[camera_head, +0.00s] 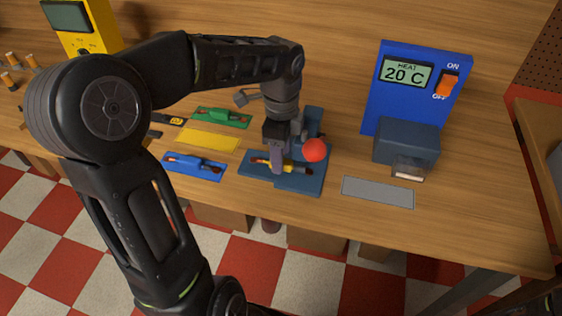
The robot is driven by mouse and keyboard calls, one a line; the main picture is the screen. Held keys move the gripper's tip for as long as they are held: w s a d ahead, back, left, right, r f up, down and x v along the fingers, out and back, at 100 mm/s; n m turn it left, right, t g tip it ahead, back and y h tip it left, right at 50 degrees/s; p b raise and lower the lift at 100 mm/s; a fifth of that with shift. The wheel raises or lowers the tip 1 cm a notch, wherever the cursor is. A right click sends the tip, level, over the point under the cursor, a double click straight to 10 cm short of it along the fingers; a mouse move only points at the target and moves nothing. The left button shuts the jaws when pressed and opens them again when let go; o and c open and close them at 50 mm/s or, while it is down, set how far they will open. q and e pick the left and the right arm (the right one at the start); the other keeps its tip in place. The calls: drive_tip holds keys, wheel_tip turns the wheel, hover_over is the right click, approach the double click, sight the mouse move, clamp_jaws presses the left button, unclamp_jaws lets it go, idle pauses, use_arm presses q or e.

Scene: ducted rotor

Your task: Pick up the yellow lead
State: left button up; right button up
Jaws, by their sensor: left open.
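The yellow lead (263,162), a short yellow piece with dark and reddish ends, lies on a dark blue fixture (300,183) on the bench. My left gripper (280,160) points down over the fixture with its jaws open. One finger crosses in front of the yellow lead and hides part of it; I cannot tell whether it touches. A red ball knob (315,150) stands close to the right of the fingers. The yellow mat (208,140) to the left is bare. My right gripper is not in view.
A green mat (221,118) and a blue mat (196,168) each hold a lead. A blue heater panel (418,90) reads 20 C, with a dark blue box (407,143) before it. A grey plate (378,192) lies flat. A yellow meter (78,28) stands back left.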

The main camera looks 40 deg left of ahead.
use_arm(q)
drive_tip(key=shift+f, duration=0.65)
drive_tip(key=shift+c, duration=0.2)
clamp_jaws()
idle(0.3)
